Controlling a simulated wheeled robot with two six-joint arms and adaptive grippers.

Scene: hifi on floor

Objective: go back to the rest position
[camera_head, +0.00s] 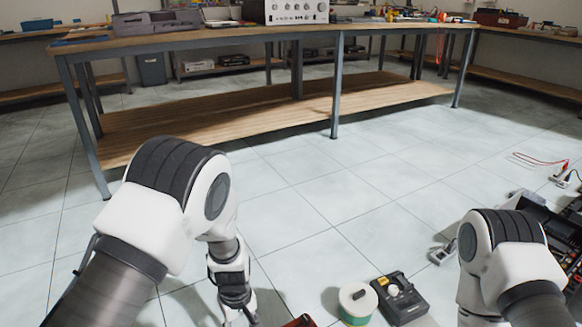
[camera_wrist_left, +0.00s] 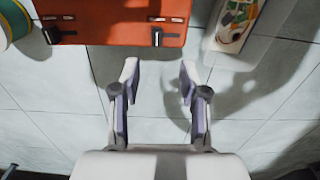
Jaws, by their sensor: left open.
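My left gripper (camera_head: 238,305) hangs low over the tiled floor in the head view, at the end of my left arm. In the left wrist view the left gripper (camera_wrist_left: 159,78) has its two fingers spread apart, with only bare floor tile between them. It holds nothing. My right arm shows at the lower right of the head view, bent downward. Its gripper is not visible.
An orange-red case (camera_wrist_left: 115,22) lies just beyond the left fingers; its edge shows in the head view (camera_head: 300,321). A spool (camera_head: 357,302) and a black device (camera_head: 400,298) lie beside it. A workbench (camera_head: 230,30) stands ahead, with clear floor before it.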

